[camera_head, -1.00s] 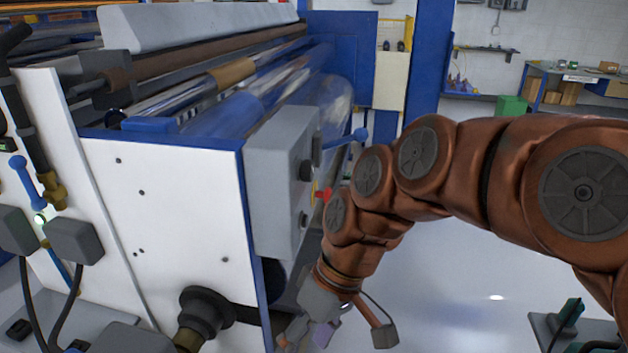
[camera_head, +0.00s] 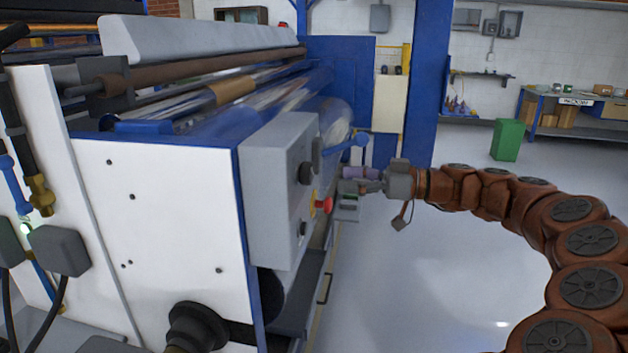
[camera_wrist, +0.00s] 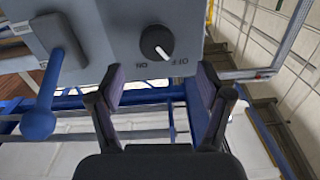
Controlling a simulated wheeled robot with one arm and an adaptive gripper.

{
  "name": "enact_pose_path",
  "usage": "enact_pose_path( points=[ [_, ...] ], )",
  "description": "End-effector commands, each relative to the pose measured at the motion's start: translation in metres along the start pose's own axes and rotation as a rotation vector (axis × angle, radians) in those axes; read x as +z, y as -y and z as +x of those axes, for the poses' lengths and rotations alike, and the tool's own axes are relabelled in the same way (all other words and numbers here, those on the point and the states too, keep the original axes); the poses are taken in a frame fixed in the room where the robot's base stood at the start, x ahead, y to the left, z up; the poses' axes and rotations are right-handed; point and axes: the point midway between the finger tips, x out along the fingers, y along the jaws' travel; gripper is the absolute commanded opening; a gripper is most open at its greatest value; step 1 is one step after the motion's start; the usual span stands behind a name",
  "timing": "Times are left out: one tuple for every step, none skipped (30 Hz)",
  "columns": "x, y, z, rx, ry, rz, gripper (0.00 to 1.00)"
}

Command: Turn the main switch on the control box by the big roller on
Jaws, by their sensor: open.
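The grey control box (camera_head: 272,190) stands at the end of the big roller (camera_head: 335,118). In the wrist view, a round black switch knob (camera_wrist: 156,43) on the box (camera_wrist: 110,30) has a white mark turned toward the OFF label; ON is printed beside it. In the head view, black knobs (camera_head: 305,172) and a red button (camera_head: 325,205) show on the box's side. My gripper (camera_head: 344,181) points at that face from the right. In the wrist view my gripper (camera_wrist: 160,86) is open and empty, its fingertips below the knob and apart from it.
A lever with a blue ball (camera_wrist: 38,124) sticks out left of the knob in the wrist view; the blue handle (camera_head: 345,145) also shows in the head view. The floor (camera_head: 430,270) right of the machine is clear. A green bin (camera_head: 506,140) stands farther back.

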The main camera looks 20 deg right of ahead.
Motion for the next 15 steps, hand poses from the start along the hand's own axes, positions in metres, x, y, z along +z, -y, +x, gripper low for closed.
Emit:
enact_pose_path(
  points=[
    [0.0, -0.003, -0.002, 0.007, -0.007, -0.005, 0.78],
    [-0.001, -0.004, -0.002, 0.009, -0.01, -0.007, 0.78],
    [-0.001, -0.004, 0.0, 0.01, -0.011, -0.009, 0.78],
    [-0.002, -0.004, 0.003, 0.009, -0.011, -0.01, 0.78],
    [-0.002, -0.003, 0.006, 0.008, -0.011, -0.009, 0.78],
    [-0.002, -0.003, 0.011, 0.007, -0.01, -0.009, 0.78],
    [-0.002, -0.003, 0.015, 0.008, -0.009, -0.008, 0.78],
    [-0.003, -0.004, 0.019, 0.009, -0.008, -0.008, 0.78],
    [-0.003, -0.004, 0.025, 0.01, -0.008, -0.008, 0.78],
    [-0.003, -0.004, 0.03, 0.009, -0.009, -0.008, 0.78],
    [-0.003, -0.004, 0.034, 0.008, -0.009, -0.008, 0.78],
    [-0.003, -0.003, 0.041, 0.007, -0.008, -0.007, 0.78],
    [-0.003, -0.003, 0.045, 0.006, -0.009, -0.007, 0.78],
    [-0.003, -0.003, 0.049, 0.006, -0.009, -0.007, 0.78],
    [-0.003, -0.003, 0.054, 0.007, -0.008, -0.006, 0.78]
  ],
)
